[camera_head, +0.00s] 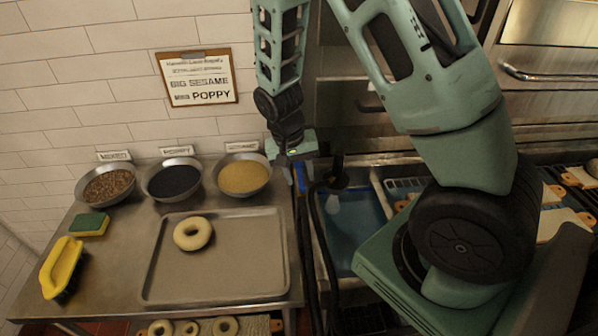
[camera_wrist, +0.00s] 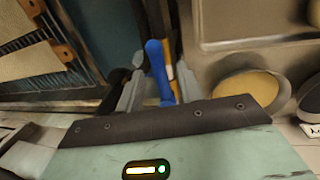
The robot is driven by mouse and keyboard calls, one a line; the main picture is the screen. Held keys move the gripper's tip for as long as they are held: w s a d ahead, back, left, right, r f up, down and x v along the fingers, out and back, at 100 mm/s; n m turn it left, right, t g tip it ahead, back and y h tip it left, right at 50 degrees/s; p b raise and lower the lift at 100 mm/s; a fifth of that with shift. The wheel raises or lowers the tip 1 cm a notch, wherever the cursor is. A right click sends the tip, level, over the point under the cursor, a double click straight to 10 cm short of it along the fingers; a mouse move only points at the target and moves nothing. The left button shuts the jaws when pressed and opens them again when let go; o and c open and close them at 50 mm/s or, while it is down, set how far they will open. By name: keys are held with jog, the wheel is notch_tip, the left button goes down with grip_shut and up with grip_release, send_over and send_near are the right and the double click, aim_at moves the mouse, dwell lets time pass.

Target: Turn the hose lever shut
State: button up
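The blue hose lever (camera_wrist: 158,70) stands between the two fingers of my gripper (camera_wrist: 160,88) in the wrist view. The fingers are apart, one on each side of it, and contact is not clear. In the head view a small part of the blue lever (camera_head: 300,177) shows just below my gripper (camera_head: 293,158), whose fingers are hard to make out. The black hose (camera_head: 312,230) hangs by the right edge of the steel counter, with a dark nozzle (camera_head: 336,176) at its top.
A kettle of blue water (camera_head: 352,225) lies right of the hose, partly behind my arm. On the left are a tray (camera_head: 215,285) with a bagel (camera_head: 193,233), topping bowls (camera_head: 243,176), a sponge (camera_head: 90,225) and a yellow-handled tool (camera_head: 62,265). Bagel boards (camera_head: 560,225) lie at right.

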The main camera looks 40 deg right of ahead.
grip_shut()
jog(key=shift+w+a, duration=0.1)
jog(key=w+m+y+p, duration=0.3)
jog(key=w+m, duration=0.4)
jog(key=m, duration=1.1)
jog(key=shift+w+a+g+p, duration=0.2)
jog(key=shift+w+g+p, duration=0.15)
jog(key=shift+p, duration=0.4)
jog(key=shift+r, duration=0.1)
grip_release()
